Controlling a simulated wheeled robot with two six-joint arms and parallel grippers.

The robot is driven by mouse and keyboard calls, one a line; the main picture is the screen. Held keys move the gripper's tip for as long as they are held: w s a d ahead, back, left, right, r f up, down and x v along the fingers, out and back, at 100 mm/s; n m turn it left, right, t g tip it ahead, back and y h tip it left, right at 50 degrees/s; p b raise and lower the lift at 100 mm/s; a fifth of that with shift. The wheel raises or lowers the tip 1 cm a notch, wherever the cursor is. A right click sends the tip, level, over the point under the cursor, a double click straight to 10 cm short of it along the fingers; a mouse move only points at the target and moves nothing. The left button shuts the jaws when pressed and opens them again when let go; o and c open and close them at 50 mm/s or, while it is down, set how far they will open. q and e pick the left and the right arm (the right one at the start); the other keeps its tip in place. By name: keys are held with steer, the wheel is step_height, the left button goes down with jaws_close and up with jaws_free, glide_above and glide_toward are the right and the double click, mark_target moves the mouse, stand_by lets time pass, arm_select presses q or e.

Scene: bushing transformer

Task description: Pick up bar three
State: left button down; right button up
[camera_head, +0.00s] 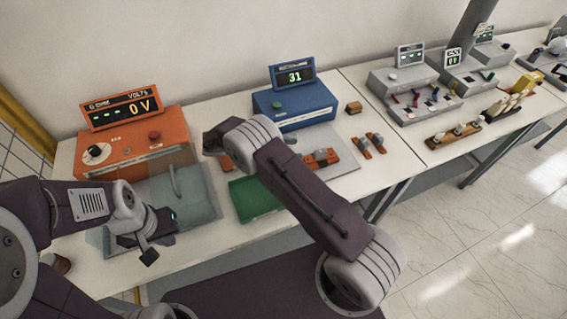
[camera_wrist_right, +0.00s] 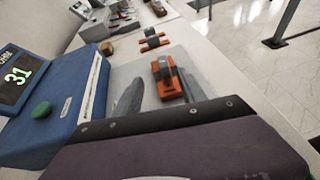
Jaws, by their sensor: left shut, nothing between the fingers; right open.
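An orange bar with a grey raised middle (camera_wrist_right: 164,72) lies on a grey plate in the right wrist view; it also shows in the head view (camera_head: 322,158). A second, similar bar (camera_wrist_right: 152,38) lies beyond it and shows in the head view (camera_head: 369,145). I see no numbers on the bars, so I cannot tell which is bar three. My right gripper (camera_wrist_right: 158,80) is open, its grey fingers on either side of the nearer bar in the picture; contact cannot be told. In the head view my arm hides it. My left gripper (camera_head: 150,243) is shut and empty at the left.
A blue box (camera_head: 295,106) with a "31" display stands behind the bars, beside a small brown block (camera_head: 354,108). An orange voltmeter box (camera_head: 135,143) and a clear cover (camera_head: 178,192) stand left. A green piece (camera_head: 252,198) lies in front.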

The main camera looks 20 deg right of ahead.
mark_target(315, 154)
steer(key=shift+n, duration=0.3)
steer(key=x, duration=0.4)
steer(key=shift+s+f, duration=0.2)
steer(key=shift+f, duration=0.3)
steer(key=shift+s+d+p, duration=0.2)
steer(key=shift+d+p, duration=0.1)
steer(key=shift+p, duration=0.05)
steer(key=shift+s+d, duration=0.15)
steer(key=shift+d+f+p, duration=0.1)
steer(key=shift+f+p, duration=0.15)
steer(key=shift+p, duration=0.05)
steer(key=shift+d+f, duration=0.1)
steer(key=shift+d, duration=0.1)
steer(key=p+x, duration=0.2)
steer(key=x, duration=0.3)
steer(key=shift+d, duration=0.1)
steer(key=shift+d+f, duration=0.15)
steer(key=shift+d, duration=0.1)
arm_select(q)
steer(key=d+r, duration=0.2)
steer(key=r, duration=0.1)
steer(key=shift+w+d+r, duration=0.2)
steer(key=shift+d, duration=0.15)
arm_select(e)
steer(key=shift+a, duration=0.1)
